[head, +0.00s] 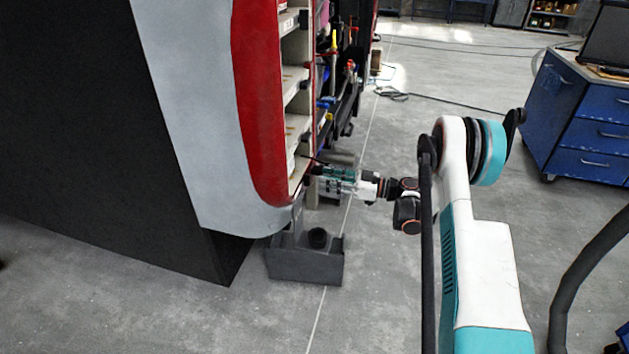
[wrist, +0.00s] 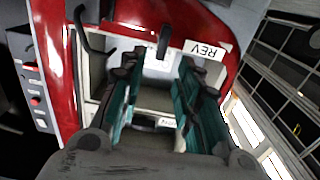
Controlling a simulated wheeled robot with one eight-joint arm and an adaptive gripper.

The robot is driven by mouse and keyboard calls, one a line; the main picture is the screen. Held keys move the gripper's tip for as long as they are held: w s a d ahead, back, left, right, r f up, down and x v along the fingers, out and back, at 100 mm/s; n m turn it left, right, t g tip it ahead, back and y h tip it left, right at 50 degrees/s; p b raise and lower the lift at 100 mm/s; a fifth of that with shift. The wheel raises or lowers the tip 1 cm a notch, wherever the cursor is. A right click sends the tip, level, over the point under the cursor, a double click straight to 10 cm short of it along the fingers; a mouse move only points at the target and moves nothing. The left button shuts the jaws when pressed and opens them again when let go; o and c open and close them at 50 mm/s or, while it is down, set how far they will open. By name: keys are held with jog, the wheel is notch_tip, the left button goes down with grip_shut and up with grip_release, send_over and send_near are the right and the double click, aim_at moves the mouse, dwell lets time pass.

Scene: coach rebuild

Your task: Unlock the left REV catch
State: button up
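In the wrist view a white REV label (wrist: 205,50) sits on the red coach panel (wrist: 125,14), above a pale recessed opening. A black lever-like catch (wrist: 164,42) hangs at the top of the opening, left of the label. A second black hooked part (wrist: 82,30) is at the panel's left; I cannot tell which is the left REV catch. My gripper (wrist: 158,78) has its teal fingers apart, pointing into the opening, with the catch beyond and between the tips. No contact is visible. In the head view my gripper (head: 316,172) reaches the coach's side near the lower red trim.
The coach's red and grey end (head: 258,100) stands left of my arm. A dark grey step-like block (head: 305,262) is on the floor below my gripper. A blue drawer cabinet (head: 585,120) stands at the right. Cables cross the far floor; floor between is clear.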

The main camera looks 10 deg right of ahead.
aim_at(307, 180)
jog(key=shift+b+x, duration=0.6)
jog(key=shift+x, duration=1.95)
grip_shut()
